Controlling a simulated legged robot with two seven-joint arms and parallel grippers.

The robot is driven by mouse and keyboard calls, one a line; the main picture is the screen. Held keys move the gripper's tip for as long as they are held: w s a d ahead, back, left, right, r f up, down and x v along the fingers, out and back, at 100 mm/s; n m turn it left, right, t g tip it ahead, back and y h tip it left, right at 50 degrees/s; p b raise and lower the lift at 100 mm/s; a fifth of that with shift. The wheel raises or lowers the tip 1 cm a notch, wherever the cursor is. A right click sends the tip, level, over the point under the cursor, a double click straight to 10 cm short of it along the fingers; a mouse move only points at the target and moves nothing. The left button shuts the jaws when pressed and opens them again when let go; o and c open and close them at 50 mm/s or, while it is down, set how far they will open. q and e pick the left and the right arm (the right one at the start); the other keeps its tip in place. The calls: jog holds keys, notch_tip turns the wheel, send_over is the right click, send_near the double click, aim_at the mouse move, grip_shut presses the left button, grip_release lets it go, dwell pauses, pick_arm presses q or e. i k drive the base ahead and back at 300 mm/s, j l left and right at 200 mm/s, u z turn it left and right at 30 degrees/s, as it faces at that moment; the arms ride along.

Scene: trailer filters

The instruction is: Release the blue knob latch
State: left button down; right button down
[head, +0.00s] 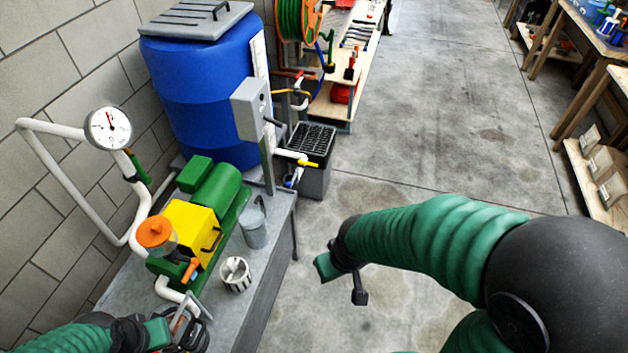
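I cannot make out a blue knob latch for certain. A small blue part (290,181) shows below the yellow-handled valve at the black crate, too small to identify. My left gripper (172,333) is low at the bottom left, at the near end of the grey bench, beside a dark round object with a metal handle (196,335). Its fingers are partly hidden and their opening is unclear. My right gripper (341,282) hangs over bare floor right of the bench, its two fingers apart and nothing between them.
A blue tank (205,95) and white pipes with a gauge (108,128) stand behind.

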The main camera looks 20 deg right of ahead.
aim_at(289, 184)
jog(key=z, duration=0.6)
jog(key=i+l, duration=0.25)
jog(key=l, duration=0.15)
jog(key=i+l+u, duration=0.15)
jog(key=l, duration=0.2)
jog(key=i+l, duration=0.25)
jog(key=l, duration=0.15)
jog(key=i+l+u, duration=0.15)
jog(key=l, duration=0.3)
jog(key=i+l, duration=0.25)
jog(key=l, duration=0.15)
jog(key=i+l+u, duration=0.1)
jog(key=l, duration=0.35)
jog(key=i+l+u, duration=0.1)
jog(key=i+l, duration=0.2)
jog(key=l, duration=0.15)
jog(key=i+l, duration=0.15)
jog(key=l, duration=0.3)
jog(key=u, duration=0.05)
